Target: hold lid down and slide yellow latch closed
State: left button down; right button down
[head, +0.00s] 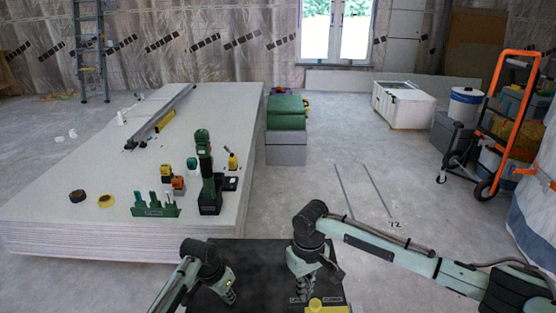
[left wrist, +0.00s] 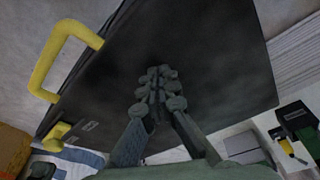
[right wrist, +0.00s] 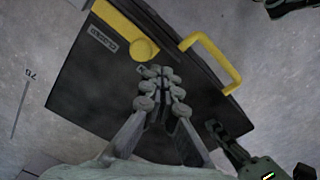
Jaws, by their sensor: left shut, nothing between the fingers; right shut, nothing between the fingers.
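The black lid (head: 262,258) lies at the bottom of the head view, and its lower part is cut off there. The yellow latch (head: 315,303) with its round knob is at the lid's near right; it also shows in the right wrist view (right wrist: 122,28) and the left wrist view (left wrist: 57,132). My left gripper (head: 231,293) is shut and empty over the lid's left part. My right gripper (head: 304,286) is shut and empty over the lid's right part, its fingertips close beside the latch knob. I cannot tell whether either gripper touches the lid.
A yellow handle (left wrist: 65,55) sticks out from the case's edge; it also shows in the right wrist view (right wrist: 213,60). A stack of pale panels (head: 60,190) with tools on top stands left. An orange hand truck (head: 500,110) stands right. Concrete floor is open beyond the case.

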pick_arm(q)
jog(key=shift+f, duration=0.8)
dwell(0.4)
pick_arm(e)
jog(key=shift+f, duration=0.1)
pick_arm(q)
jog(key=shift+s+f, duration=0.1)
jog(key=shift+s, duration=0.05)
pick_arm(e)
jog(key=shift+f, duration=2.4)
jog(key=shift+d, duration=0.1)
